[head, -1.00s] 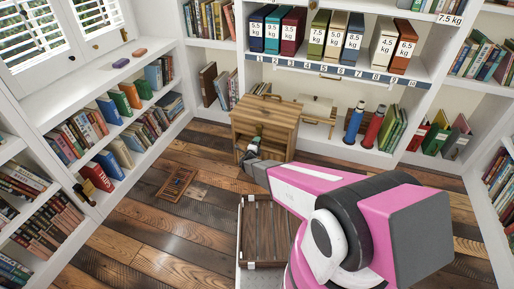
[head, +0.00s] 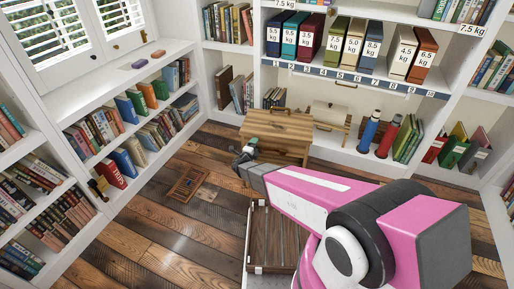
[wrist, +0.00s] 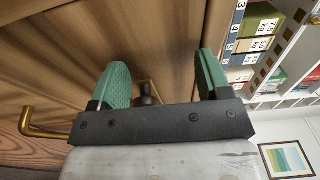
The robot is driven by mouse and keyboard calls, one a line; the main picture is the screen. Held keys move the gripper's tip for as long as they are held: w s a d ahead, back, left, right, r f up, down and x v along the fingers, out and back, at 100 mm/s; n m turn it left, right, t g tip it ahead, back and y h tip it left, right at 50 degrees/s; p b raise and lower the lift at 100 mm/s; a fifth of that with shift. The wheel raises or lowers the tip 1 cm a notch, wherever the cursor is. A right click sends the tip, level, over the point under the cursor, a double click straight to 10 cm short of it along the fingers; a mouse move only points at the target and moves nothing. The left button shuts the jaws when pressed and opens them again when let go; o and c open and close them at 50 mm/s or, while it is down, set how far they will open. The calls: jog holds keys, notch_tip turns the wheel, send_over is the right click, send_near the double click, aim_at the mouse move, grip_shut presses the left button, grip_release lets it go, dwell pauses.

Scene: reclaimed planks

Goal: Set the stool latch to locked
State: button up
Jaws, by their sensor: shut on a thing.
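The stool (head: 282,128) is a brown wooden box-like piece in front of the back shelves, with a handle on its top. My gripper (head: 248,145) is at its left front edge in the head view. In the wrist view my gripper (wrist: 160,88) has two green finger pads around a dark latch knob (wrist: 147,98), and is shut on it. A thin brass bar shows behind the knob, close to the wood. The knob is partly hidden by the gripper body. I cannot read whether the latch stands at locked.
A bent brass handle (wrist: 42,130) sticks out left of my gripper in the wrist view. A slatted wooden tray (head: 272,238) lies in front of the stool, and a small wooden frame (head: 187,183) lies on the floor. Floor left of the stool is mostly clear.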

jog(key=shift+s+a+r, duration=0.1)
jog(key=shift+s+r, duration=0.1)
jog(key=shift+r, duration=0.05)
jog(key=v, duration=1.2)
dwell(1.1)
jog(key=shift+s, duration=0.15)
dwell(0.5)
